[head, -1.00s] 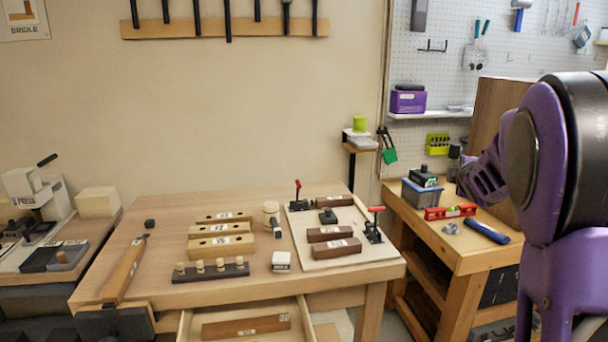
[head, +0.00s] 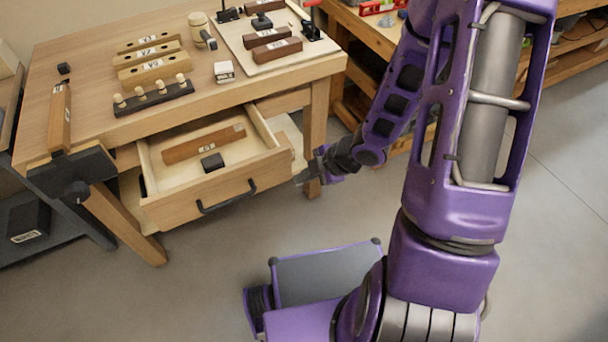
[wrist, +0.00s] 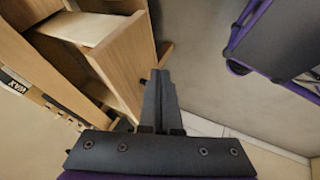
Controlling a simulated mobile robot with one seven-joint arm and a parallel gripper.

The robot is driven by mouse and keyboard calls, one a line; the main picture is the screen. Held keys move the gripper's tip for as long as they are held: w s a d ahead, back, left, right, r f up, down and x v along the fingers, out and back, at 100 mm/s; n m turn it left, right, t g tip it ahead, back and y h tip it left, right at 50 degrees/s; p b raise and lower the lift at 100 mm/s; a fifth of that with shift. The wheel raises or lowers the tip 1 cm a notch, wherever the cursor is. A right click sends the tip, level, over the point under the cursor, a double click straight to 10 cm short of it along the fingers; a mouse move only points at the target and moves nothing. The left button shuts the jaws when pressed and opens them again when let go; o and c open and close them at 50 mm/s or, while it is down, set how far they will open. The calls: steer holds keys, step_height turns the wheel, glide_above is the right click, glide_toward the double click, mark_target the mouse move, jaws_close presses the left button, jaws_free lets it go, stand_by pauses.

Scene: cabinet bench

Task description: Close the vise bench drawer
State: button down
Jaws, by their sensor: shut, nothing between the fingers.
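The vise bench (head: 95,85) is a wooden table with a dark vise (head: 72,175) at its left front corner. Its drawer (head: 160,208) is pulled out under the tabletop, with a black bar handle (head: 228,197) on the front. A brown wooden bar (head: 203,145) and a small black block (head: 212,162) lie inside. My gripper (head: 302,178) is shut and empty, just right of the drawer front's right end. In the wrist view my shut fingers (wrist: 160,85) point past the drawer front (wrist: 122,60); I cannot tell whether they touch it.
The bench's right front leg (head: 316,135) stands behind my gripper. On the bench top are a peg rack (head: 153,97), a mallet (head: 200,28) and a board (head: 280,58) with clamps. Another bench (head: 365,40) stands at the back right. The floor before the drawer is clear.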

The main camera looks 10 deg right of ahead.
mark_target(274, 177)
steer(key=w+a+f, duration=0.1)
steer(key=w, duration=0.1)
steer(key=w+a+f+b, duration=0.1)
steer(key=f, duration=0.1)
steer(key=w+a+f, duration=0.1)
steer(key=w+a, duration=0.1)
steer(key=shift+w+f, duration=0.35)
steer(key=shift+w, duration=0.1)
steer(key=shift+w, duration=0.1)
